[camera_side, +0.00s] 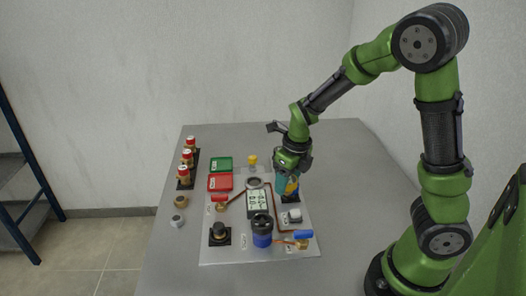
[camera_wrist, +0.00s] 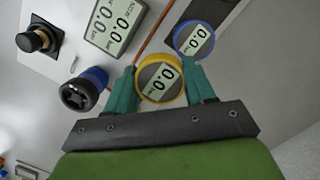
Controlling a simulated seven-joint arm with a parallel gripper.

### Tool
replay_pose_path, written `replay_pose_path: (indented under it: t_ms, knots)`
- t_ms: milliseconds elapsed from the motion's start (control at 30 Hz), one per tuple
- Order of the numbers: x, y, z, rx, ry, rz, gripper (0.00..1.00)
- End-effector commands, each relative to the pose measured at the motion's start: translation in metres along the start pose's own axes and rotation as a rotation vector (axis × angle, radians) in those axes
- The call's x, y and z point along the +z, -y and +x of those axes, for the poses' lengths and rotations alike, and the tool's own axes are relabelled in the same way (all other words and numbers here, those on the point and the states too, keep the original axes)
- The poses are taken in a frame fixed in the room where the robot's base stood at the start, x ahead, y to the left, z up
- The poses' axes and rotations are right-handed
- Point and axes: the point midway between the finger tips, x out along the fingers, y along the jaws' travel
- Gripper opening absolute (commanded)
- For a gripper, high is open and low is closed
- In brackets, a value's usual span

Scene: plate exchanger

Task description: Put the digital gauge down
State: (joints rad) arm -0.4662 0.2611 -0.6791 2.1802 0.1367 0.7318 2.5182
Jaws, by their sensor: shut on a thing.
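My gripper (camera_side: 285,182) is low over the right side of the white board. Its teal fingers (camera_wrist: 161,88) are shut on a round digital gauge with a yellow rim (camera_wrist: 160,78), whose display faces the wrist camera and reads 0.0. In the side view the yellow gauge (camera_side: 292,187) is partly hidden by the fingers. A similar gauge with a blue rim (camera_wrist: 194,38) lies just beyond it, at a dark strip. I cannot tell whether the yellow gauge touches the surface.
The white board (camera_side: 222,250) carries a display panel (camera_side: 257,203), a blue container with a black top (camera_side: 262,231), a black knob (camera_side: 219,231) and a blue-handled valve (camera_side: 303,234). Red (camera_side: 220,182) and green (camera_side: 221,164) trays stand at left. The table's far right is clear.

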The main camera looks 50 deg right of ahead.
Motion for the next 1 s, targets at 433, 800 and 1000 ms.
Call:
replay_pose_path:
  t_ms: [433, 800, 1000]
  knots:
    - [0.109, 0.016, 0.028, 0.0, -0.001, -0.001, 0.15]
    - [0.13, 0.019, 0.042, 0.002, -0.005, -0.001, 0.15]
    - [0.126, 0.019, 0.067, 0.001, -0.002, 0.0, 0.15]
